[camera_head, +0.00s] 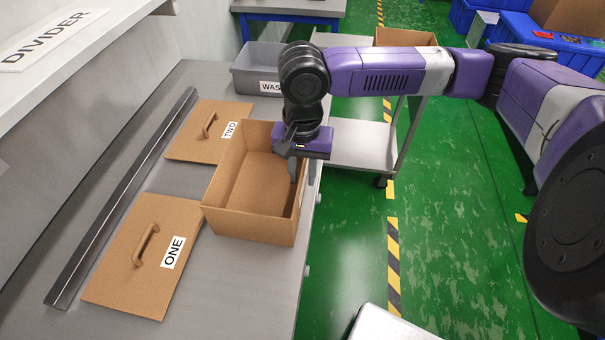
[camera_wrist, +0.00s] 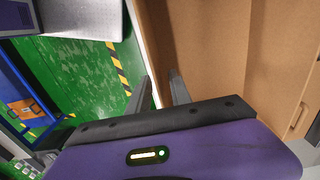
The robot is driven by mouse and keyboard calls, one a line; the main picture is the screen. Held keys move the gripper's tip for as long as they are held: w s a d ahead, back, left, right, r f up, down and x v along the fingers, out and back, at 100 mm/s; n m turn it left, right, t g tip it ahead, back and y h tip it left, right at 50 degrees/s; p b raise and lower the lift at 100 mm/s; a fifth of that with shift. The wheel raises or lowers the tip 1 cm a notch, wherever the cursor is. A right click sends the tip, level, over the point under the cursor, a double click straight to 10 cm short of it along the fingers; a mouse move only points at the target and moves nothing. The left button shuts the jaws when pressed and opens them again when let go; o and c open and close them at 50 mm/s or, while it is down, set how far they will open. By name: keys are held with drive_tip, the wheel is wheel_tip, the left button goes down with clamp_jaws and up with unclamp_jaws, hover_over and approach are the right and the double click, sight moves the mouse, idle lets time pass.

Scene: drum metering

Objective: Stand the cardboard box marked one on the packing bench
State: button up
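An open, empty cardboard box (camera_head: 250,224) is upright at the front edge of the packing bench (camera_head: 245,278). No number shows on its visible sides. I cannot tell whether its base rests fully on the bench. My gripper (camera_head: 291,168) points down at the box's right wall. In the wrist view, the fingers of my gripper (camera_wrist: 166,90) are close together on either side of the wall of the box (camera_wrist: 215,50), and look shut on it. In the head view, the outer finger is largely hidden.
Lids marked ONE (camera_head: 125,262) and TWO (camera_head: 190,145) lie on the bench beside a long dark metal strip (camera_head: 125,195). A grey bin (camera_head: 242,78) stands behind. A cart (camera_head: 355,150) carries another cardboard box (camera_head: 405,37). Bare bench lies in front of the box.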

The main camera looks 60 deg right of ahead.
wheel_tip(320, 180, up, 12)
drive_tip(key=shift+f, duration=0.25)
drive_tip(key=w+a+r+n+t+y, duration=0.1)
drive_tip(key=w+a+n+t+y, duration=0.15)
drive_tip(key=w+a, duration=0.5)
drive_tip(key=w+a+r+n+t+y, duration=0.2)
drive_tip(key=w+a+t+y, duration=0.15)
drive_tip(key=a, duration=0.65)
drive_tip(key=w+a+r+t+y, duration=0.2)
drive_tip(key=w+a+r+t, duration=0.15)
drive_tip(key=a+r, duration=0.2)
drive_tip(key=w+a+r+t+y, duration=0.3)
drive_tip(key=a+r+t, duration=0.15)
drive_tip(key=a, duration=0.25)
drive_tip(key=s+d+f+m+t+h, duration=0.1)
drive_tip(key=s+d+f+h, duration=0.1)
drive_tip(key=s+f+h, duration=0.5)
drive_tip(key=s+d+f+m+t+h, duration=0.1)
drive_tip(key=s+d+f+t+h, duration=0.2)
drive_tip(key=s+f, duration=0.7)
drive_tip(key=s+d+f+n+g, duration=0.1)
drive_tip(key=s+d+f+n, duration=0.2)
drive_tip(key=s, duration=0.6)
drive_tip(key=s+d+f+n+g+h, duration=0.1)
drive_tip(key=s+d+f+n+g, duration=0.1)
drive_tip(key=s+n, duration=0.6)
drive_tip(key=shift+s+d+f, duration=0.4)
drive_tip(key=shift+s+d, duration=0.05)
drive_tip(key=shift+s, duration=0.3)
